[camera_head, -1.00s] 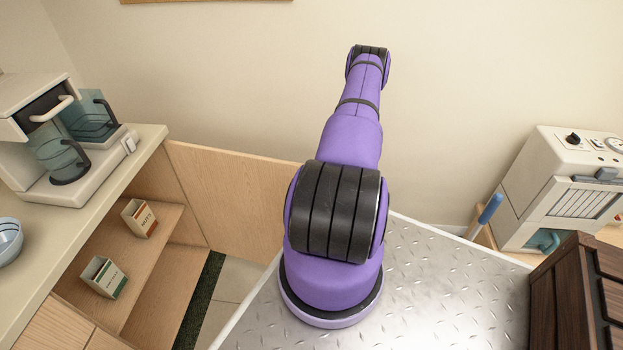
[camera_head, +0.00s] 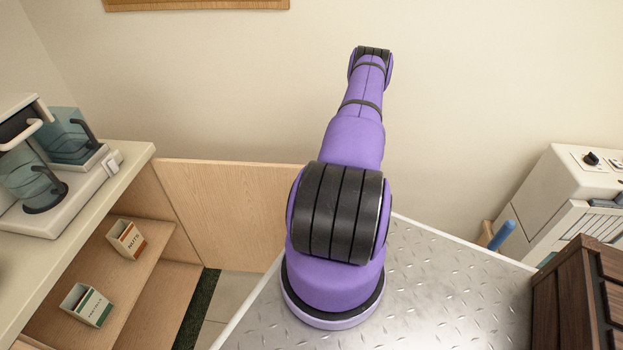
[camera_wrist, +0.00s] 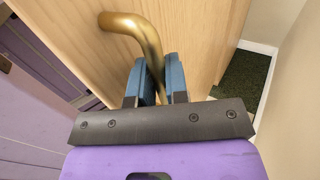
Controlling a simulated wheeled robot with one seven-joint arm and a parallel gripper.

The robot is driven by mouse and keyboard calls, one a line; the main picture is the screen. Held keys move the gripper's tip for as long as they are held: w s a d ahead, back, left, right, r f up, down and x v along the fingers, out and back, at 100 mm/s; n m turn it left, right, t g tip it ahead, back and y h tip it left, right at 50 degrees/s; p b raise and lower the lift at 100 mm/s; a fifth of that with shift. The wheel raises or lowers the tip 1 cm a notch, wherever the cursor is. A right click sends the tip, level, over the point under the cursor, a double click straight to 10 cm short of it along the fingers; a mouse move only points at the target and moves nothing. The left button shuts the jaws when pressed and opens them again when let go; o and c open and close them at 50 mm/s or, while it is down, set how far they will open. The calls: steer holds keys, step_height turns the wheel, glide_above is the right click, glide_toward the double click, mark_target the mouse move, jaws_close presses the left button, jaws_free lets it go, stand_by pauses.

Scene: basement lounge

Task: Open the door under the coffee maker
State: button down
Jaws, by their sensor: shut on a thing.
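The wooden door (camera_head: 225,210) under the coffee maker (camera_head: 40,170) stands wide open in the head view, swung out from the right end of the cabinet. In the wrist view the same door (camera_wrist: 200,30) fills the upper middle and carries a curved brass handle (camera_wrist: 140,35). My gripper (camera_wrist: 152,75) has its two blue fingers shut on the lower end of this handle. In the head view my arm hides the door's free edge, and the gripper itself is out of sight.
The open cabinet shows a shelf (camera_head: 145,255) with a nuts box (camera_head: 126,239) and a green-labelled box (camera_head: 87,305). The counter (camera_head: 60,255) is above it. A white appliance (camera_head: 570,200) and a dark wooden crate (camera_head: 580,290) are at right. A wall stands close behind.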

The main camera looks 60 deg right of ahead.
steer(key=c, duration=1.1)
jaws_free()
steer(key=shift+c, duration=0.2)
steer(key=v, duration=1)
steer(key=shift+s+d, duration=0.2)
steer(key=shift+d, duration=0.1)
steer(key=shift+s, duration=0.1)
